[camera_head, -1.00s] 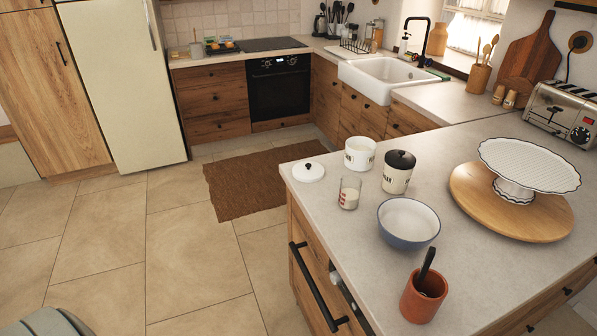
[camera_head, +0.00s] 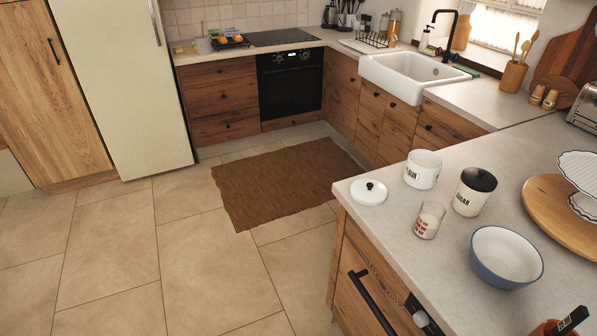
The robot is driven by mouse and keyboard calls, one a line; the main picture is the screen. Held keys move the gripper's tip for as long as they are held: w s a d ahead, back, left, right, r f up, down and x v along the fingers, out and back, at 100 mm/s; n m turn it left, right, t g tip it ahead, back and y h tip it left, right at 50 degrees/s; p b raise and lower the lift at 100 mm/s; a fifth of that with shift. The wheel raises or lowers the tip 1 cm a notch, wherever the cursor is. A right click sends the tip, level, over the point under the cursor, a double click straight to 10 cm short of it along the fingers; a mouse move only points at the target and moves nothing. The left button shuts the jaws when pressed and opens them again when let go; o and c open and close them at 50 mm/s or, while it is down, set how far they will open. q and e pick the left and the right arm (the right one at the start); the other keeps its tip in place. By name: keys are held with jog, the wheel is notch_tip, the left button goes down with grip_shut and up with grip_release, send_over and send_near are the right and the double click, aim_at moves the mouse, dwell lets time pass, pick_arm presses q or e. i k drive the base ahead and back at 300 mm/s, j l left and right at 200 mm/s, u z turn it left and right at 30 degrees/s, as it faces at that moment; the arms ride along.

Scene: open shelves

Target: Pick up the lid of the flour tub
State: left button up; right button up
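The white flour tub (camera_head: 423,170) stands without a lid near the left end of the counter, with a pale filling showing inside. A white round lid with a black knob (camera_head: 368,191) lies flat on the counter, left of the flour tub and close to the counter's edge. A white sugar tub with a black lid (camera_head: 473,192) stands right of the flour tub. Neither of my grippers shows in the head view.
A measuring glass (camera_head: 429,219) stands in front of the tubs, and a blue-white bowl (camera_head: 506,257) is nearer. A wooden turntable (camera_head: 560,212) with a cake stand is at the right. A brown rug (camera_head: 287,180) lies on the open floor left of the counter.

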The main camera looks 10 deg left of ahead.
aim_at(369, 192)
jog(key=i+j+u, duration=0.45)
jog(key=i+j, duration=0.15)
jog(key=i, duration=0.25)
jog(key=i+j+u, duration=0.25)
jog(key=i, duration=0.2)
jog(key=i+j+u, duration=0.2)
jog(key=i, duration=0.3)
jog(key=i+z, duration=0.85)
jog(key=i+j+z, duration=0.25)
jog(key=z, duration=0.2)
jog(key=i+z, duration=0.15)
jog(key=z, duration=0.25)
jog(key=i+j+z, duration=0.1)
jog(key=z, duration=0.35)
jog(key=i+j+z, duration=0.1)
jog(key=z, duration=0.3)
jog(key=i+j+z, duration=0.2)
jog(key=z, duration=0.25)
jog(key=j+z, duration=0.2)
jog(key=z, duration=0.2)
jog(key=i, duration=0.05)
